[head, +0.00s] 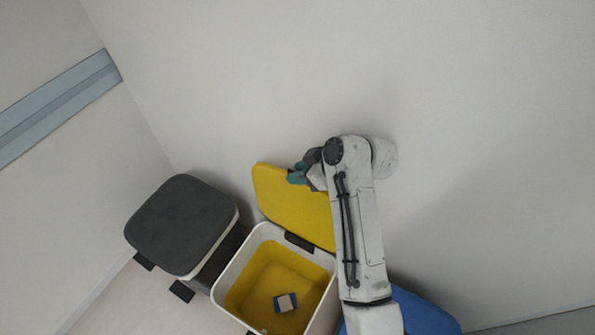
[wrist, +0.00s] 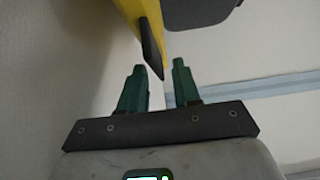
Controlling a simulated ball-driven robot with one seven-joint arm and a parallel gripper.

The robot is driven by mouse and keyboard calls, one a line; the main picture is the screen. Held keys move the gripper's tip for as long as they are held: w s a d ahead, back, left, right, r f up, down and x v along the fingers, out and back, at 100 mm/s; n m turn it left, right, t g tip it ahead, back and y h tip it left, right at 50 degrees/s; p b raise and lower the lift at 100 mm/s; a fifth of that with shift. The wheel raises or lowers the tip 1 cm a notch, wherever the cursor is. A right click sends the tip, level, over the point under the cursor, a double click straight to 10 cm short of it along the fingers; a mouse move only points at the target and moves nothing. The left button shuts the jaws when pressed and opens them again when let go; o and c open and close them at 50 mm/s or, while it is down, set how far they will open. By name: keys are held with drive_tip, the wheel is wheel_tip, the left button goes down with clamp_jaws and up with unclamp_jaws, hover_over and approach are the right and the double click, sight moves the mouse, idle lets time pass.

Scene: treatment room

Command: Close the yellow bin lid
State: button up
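The yellow bin lid (head: 290,205) stands raised, tilted back toward the wall behind its bin. The bin (head: 262,237) is white with a yellow inside and is open. A small blue and white item (head: 286,302) lies on its floor. My gripper (head: 296,173) is near the lid's upper edge; from the head view I cannot tell whether it touches.
A bin with a dark grey lid (head: 182,224), shut, stands left of the yellow one. A blue lid (head: 420,312) shows at the right, partly behind my arm. The wall (head: 240,80) is close behind the bins. Pale floor lies at the lower left.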

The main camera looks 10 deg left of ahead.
drive_tip(key=shift+w+a+f, duration=0.1)
drive_tip(key=shift+a+f, duration=0.25)
drive_tip(key=shift+f, duration=0.05)
clamp_jaws()
idle(0.4)
